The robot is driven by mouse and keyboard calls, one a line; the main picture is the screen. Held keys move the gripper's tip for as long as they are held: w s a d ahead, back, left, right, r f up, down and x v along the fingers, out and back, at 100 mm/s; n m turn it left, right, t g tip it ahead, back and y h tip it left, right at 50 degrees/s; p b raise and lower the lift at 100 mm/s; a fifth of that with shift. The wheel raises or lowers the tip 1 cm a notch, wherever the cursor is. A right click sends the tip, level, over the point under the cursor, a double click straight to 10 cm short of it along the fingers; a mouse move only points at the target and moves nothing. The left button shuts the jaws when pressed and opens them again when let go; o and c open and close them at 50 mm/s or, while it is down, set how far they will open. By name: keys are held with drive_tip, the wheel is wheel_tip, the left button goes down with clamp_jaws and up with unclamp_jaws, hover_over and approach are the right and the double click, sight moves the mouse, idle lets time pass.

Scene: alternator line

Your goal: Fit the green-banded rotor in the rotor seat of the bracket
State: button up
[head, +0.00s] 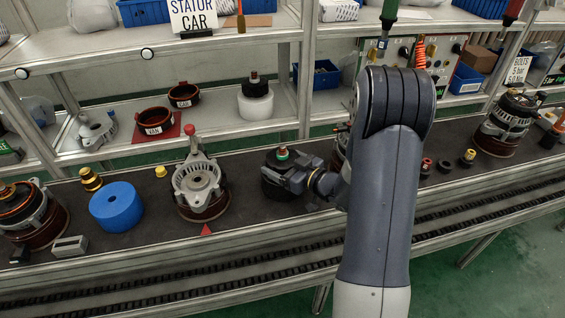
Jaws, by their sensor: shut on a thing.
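The green-banded rotor (282,153) shows a green band and a reddish tip above a dark round body, right of the bracket on the belt. My gripper (290,178) is shut on it from the right, and its jaws hide part of the body. I cannot tell whether the rotor's underside touches the belt. The grey metal bracket (197,178) sits on a dark red round base, with a red-knobbed upright at its back. Its round centre opening faces up and looks empty. The rotor is beside the bracket, apart from it.
A blue cylinder (116,206), a grey block (69,246) and an alternator (33,215) stand left of the bracket on the dark belt (240,215). Small banded parts (468,157) and another alternator (503,125) stand right. Shelves (225,117) rise behind. My arm hides the belt's middle.

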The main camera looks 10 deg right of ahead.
drive_tip(key=shift+w+r, duration=0.1)
drive_tip(key=shift+r, duration=0.2)
